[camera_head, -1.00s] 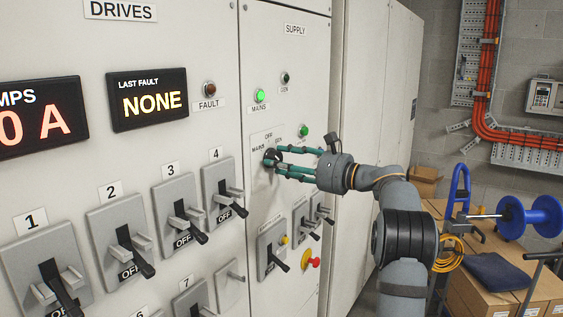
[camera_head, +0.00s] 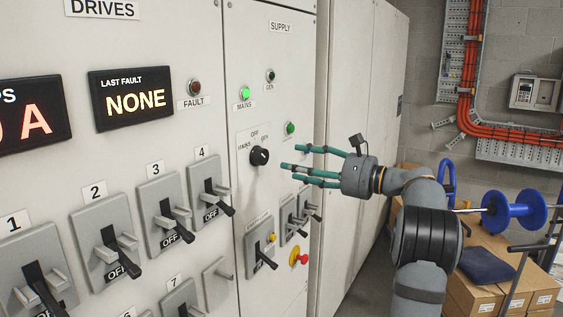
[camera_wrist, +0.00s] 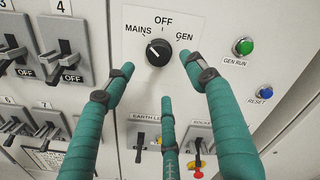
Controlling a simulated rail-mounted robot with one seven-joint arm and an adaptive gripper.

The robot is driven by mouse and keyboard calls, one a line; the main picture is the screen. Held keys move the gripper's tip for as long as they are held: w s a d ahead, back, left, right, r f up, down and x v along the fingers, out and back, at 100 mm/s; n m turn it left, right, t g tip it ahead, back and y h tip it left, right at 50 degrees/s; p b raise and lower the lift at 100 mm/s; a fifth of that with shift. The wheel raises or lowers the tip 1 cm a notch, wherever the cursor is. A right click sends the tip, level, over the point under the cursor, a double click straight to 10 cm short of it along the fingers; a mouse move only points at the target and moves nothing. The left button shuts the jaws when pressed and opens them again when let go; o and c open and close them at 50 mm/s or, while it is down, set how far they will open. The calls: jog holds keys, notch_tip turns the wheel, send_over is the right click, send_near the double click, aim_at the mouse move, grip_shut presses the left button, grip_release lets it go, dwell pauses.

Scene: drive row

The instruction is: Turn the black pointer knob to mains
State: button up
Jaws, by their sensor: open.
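The black pointer knob (camera_head: 259,156) sits on a white label plate on the SUPPLY panel. In the wrist view the knob (camera_wrist: 158,52) shows a white pointer line aimed up and left, toward the word MAINS (camera_wrist: 138,29). OFF is printed above it and GEN to its upper right. My gripper (camera_head: 293,164) has green fingers, spread open and empty, to the right of the knob and apart from it. In the wrist view the fingers of my gripper (camera_wrist: 165,85) stand around and below the knob without touching it.
A green MAINS lamp (camera_head: 245,93) is lit above the plate, and the GEN lamp (camera_head: 271,75) is dark. Below are a lever switch (camera_head: 262,252) and a red and yellow knob (camera_head: 299,256). Drive levers fill the left panel. Boxes and a blue reel (camera_head: 515,211) stand at right.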

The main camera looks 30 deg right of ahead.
aim_at(266, 158)
jog(key=v, duration=0.2)
jog(key=shift+s+d, duration=0.2)
jog(key=shift+s, duration=0.05)
jog(key=shift+w+a, duration=0.1)
jog(key=x, duration=1.1)
jog(key=shift+w+a, duration=0.25)
jog(key=shift+w+r, duration=0.1)
jog(key=shift+w, duration=0.05)
